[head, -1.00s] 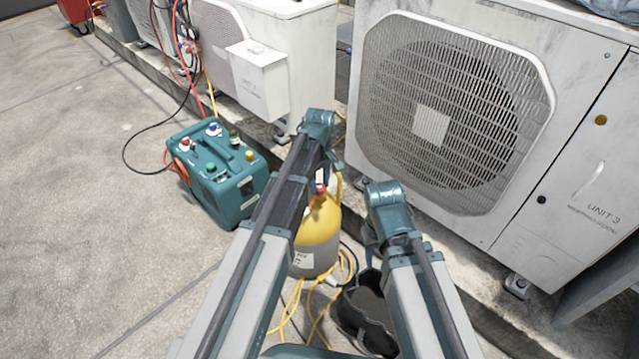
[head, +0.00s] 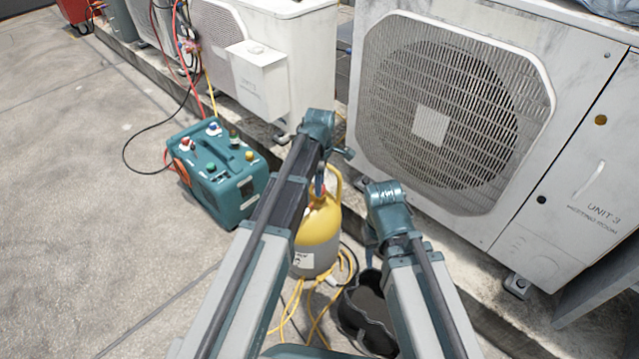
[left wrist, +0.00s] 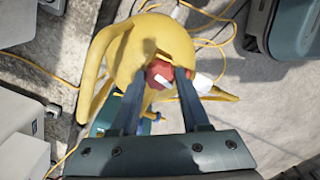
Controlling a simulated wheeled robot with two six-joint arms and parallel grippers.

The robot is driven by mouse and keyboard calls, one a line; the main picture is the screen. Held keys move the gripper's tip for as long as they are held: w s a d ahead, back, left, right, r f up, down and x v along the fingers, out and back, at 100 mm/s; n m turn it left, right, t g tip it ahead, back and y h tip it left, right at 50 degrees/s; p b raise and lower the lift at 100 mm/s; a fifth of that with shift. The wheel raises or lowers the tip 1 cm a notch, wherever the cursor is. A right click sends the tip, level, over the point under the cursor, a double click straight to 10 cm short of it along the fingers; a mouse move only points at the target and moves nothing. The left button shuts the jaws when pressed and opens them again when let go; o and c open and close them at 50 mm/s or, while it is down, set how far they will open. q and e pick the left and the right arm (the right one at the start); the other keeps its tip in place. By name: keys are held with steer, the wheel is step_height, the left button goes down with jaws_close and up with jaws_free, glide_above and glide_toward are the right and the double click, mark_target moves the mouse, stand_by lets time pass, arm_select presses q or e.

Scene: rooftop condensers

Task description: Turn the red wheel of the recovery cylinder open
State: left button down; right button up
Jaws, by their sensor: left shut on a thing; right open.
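The recovery cylinder (head: 318,235) has a yellow top and a grey body. It stands upright behind my left arm in the head view, and its yellow top (left wrist: 115,55) fills the middle of the left wrist view. The red wheel (left wrist: 158,75) sits between the fingers of my left gripper (left wrist: 160,88), which is shut on it. In the head view my left gripper (head: 319,182) reaches down to the cylinder top and hides most of the wheel. My right gripper (head: 371,248) is open and empty, right of the cylinder, above a dark bucket.
The dark bucket (head: 362,322) stands right of the cylinder. Yellow hoses (head: 318,315) lie around the cylinder's foot. A teal recovery machine (head: 222,190) stands to the left. White condenser units (head: 520,210) line the back and right. The floor at left is mostly clear.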

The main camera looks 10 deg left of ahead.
stand_by(0.3)
arm_select(q)
steer(key=shift+c, duration=1.9)
jaws_free()
steer(key=shift+r, duration=0.15)
step_height(320, 180, up, 14)
steer(key=p, duration=1.4)
steer(key=shift+f, duration=0.25)
